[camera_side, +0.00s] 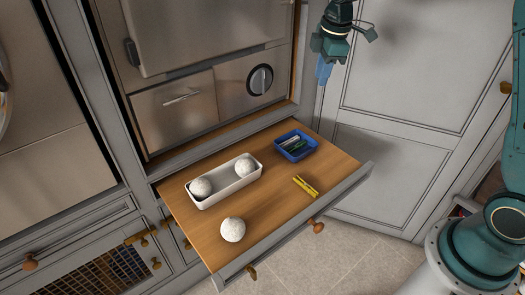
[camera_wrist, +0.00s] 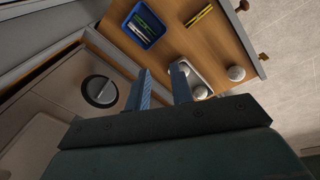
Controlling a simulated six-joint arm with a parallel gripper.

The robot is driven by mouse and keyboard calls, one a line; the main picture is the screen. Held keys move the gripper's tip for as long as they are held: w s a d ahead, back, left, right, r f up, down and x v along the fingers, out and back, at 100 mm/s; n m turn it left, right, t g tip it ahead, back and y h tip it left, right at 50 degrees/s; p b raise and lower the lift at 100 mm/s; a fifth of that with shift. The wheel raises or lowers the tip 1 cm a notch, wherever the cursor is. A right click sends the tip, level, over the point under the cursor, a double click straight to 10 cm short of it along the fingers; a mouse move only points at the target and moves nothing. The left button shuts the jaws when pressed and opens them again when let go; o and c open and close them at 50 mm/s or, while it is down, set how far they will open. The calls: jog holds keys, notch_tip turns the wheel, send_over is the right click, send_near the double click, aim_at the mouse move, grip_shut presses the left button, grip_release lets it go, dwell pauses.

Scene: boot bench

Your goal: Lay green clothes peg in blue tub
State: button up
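The blue tub (camera_side: 296,159) stands on the wooden drawer, toward its back right; it also shows at the top of the wrist view (camera_wrist: 147,45). Inside it lie a dark green clothes peg (camera_side: 298,146) and a second, paler slim piece (camera_side: 289,141). My gripper (camera_side: 324,70) hangs in the air above and behind the tub, pointing down. In the wrist view its two blue fingers (camera_wrist: 161,72) are apart with nothing between them.
A yellow peg (camera_side: 305,187) lies on the drawer in front of the tub. A white tray (camera_side: 226,190) holds two white balls, and a third ball (camera_side: 233,229) sits on the wood. The oven front (camera_side: 205,100) rises behind the drawer. Bare wood (camera_side: 270,205) lies between these things.

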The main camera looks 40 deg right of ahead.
jog(key=s+a+r+m+t, duration=0.1)
jog(key=s+a+r+m, duration=0.2)
jog(key=s, duration=0.5)
jog(key=s+a+r+m+t, duration=0.1)
jog(key=s+r+m, duration=0.2)
jog(key=s+r, duration=0.35)
jog(key=s+a+f+m+t, duration=0.1)
jog(key=s+m, duration=0.4)
jog(key=s, duration=1)
notch_tip(320, 180, down, 2)
jog(key=shift+s+a+f+m+t, duration=0.15)
jog(key=shift+s+a+m+t, duration=0.15)
jog(key=shift+a, duration=0.15)
